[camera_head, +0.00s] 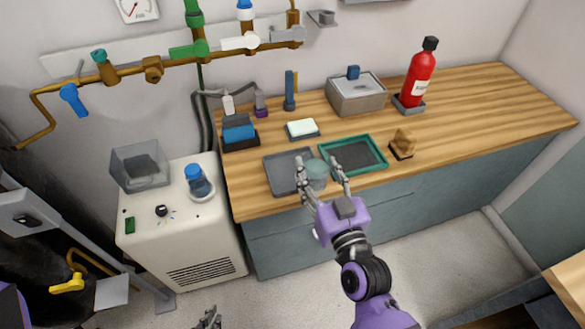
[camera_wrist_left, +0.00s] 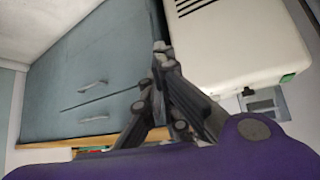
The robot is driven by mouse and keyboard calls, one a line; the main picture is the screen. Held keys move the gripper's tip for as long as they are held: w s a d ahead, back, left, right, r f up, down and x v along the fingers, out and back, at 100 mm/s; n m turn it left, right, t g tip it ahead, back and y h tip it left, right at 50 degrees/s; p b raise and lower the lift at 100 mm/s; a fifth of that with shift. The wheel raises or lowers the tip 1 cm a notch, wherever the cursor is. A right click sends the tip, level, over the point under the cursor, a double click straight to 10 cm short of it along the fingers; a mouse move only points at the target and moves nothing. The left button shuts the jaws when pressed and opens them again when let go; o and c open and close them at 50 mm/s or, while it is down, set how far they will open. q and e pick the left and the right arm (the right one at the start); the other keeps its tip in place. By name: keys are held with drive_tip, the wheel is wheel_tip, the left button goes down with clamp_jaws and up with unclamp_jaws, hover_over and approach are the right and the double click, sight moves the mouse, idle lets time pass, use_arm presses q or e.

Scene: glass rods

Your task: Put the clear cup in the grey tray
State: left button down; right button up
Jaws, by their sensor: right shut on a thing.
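The clear cup (camera_head: 317,170) is a greenish see-through vessel. My right gripper (camera_head: 324,177) is shut on it, with a finger on either side. The cup shows over the gap between the grey tray and a green-rimmed tray, overlapping the grey tray's right edge; its height above the counter is hard to tell. The grey tray (camera_head: 279,178) lies flat on the wooden counter and its visible part is empty. My left gripper (camera_head: 209,317) is low at the bottom of the head view. In the left wrist view its fingers (camera_wrist_left: 160,47) meet at the tips, with nothing between them.
The green-rimmed tray (camera_head: 352,156) lies right of the cup. Behind are a white block on a dark base (camera_head: 302,128), a blue-topped box (camera_head: 238,132), a grey bin (camera_head: 357,94) and a red extinguisher (camera_head: 419,78). The counter's right side is clear.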

drive_tip(key=shift+w+a+r, duration=0.25)
drive_tip(key=shift+a+r, duration=0.05)
drive_tip(key=shift+a, duration=0.05)
drive_tip(key=w+a+f, duration=0.1)
drive_tip(key=w+f, duration=0.2)
drive_tip(key=w, duration=0.1)
drive_tip(key=w+a+f, duration=0.2)
drive_tip(key=w+f, duration=0.2)
drive_tip(key=w+a+f+b, duration=0.1)
drive_tip(key=w+f, duration=0.2)
drive_tip(key=w, duration=0.1)
drive_tip(key=shift+w+a+f, duration=0.15)
drive_tip(key=shift+w+a, duration=0.15)
drive_tip(key=shift+w, duration=0.05)
wheel_tip(320, 180, down, 3)
drive_tip(key=shift+r+b, duration=0.1)
drive_tip(key=shift+b, duration=0.25)
drive_tip(key=shift+f, duration=0.25)
drive_tip(key=o, duration=1.1)
use_arm(q)
drive_tip(key=shift+s+a+f, duration=0.2)
drive_tip(key=shift+s+f, duration=0.05)
drive_tip(key=shift+f, duration=0.2)
drive_tip(key=shift+s+a+f, duration=0.2)
drive_tip(key=shift+s+f, duration=0.05)
drive_tip(key=shift+f, duration=0.2)
use_arm(e)
drive_tip(key=shift+o, duration=0.2)
